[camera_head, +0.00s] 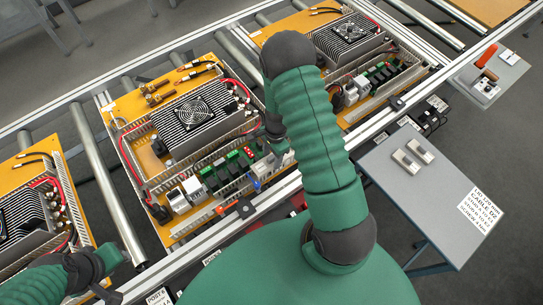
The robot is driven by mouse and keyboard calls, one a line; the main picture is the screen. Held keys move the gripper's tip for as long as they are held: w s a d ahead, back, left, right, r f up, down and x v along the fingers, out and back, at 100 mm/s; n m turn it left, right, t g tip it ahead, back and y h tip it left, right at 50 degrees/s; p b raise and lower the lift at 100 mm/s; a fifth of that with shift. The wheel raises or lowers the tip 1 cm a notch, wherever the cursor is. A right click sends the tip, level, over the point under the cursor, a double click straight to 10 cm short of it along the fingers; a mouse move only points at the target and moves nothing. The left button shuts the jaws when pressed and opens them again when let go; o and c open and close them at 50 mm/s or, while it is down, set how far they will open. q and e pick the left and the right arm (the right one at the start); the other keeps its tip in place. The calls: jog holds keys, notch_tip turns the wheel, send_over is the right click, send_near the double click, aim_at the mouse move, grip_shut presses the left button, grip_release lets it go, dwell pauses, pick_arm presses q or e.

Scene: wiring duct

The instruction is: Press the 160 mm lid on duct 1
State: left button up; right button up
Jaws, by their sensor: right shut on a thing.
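My right arm reaches up over the middle panel and bends down behind its own links. Its gripper (275,128) is mostly hidden by the arm, at the right end of the middle panel. It is shut on a small pale piece (281,149), perhaps the lid; its shape and length are hard to tell. Grey slotted wiring ducts (222,188) run along and around the parts on the middle panel (127,107). I cannot tell which is duct 1, nor whether the held piece touches a duct. My left arm is at the lower left; its gripper does not show.
Similar panels stand to the left (22,173) and right (262,36) on a roller conveyor (97,170) with metal rails. A grey side table (395,190) at the right holds two small light pieces (420,150) and a printed label (477,212). A red-handled tool (487,56) lies further back.

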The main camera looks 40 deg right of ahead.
jog(key=shift+f, duration=0.1)
jog(key=shift+f+b, duration=0.35)
jog(key=shift+f+b, duration=0.55)
jog(key=shift+f, duration=0.15)
jog(key=o, duration=1.4)
jog(key=shift+o, duration=0.2)
notch_tip(320, 180, up, 17)
jog(key=d, duration=0.2)
jog(key=shift+w+f, duration=0.15)
jog(key=shift+w, duration=0.05)
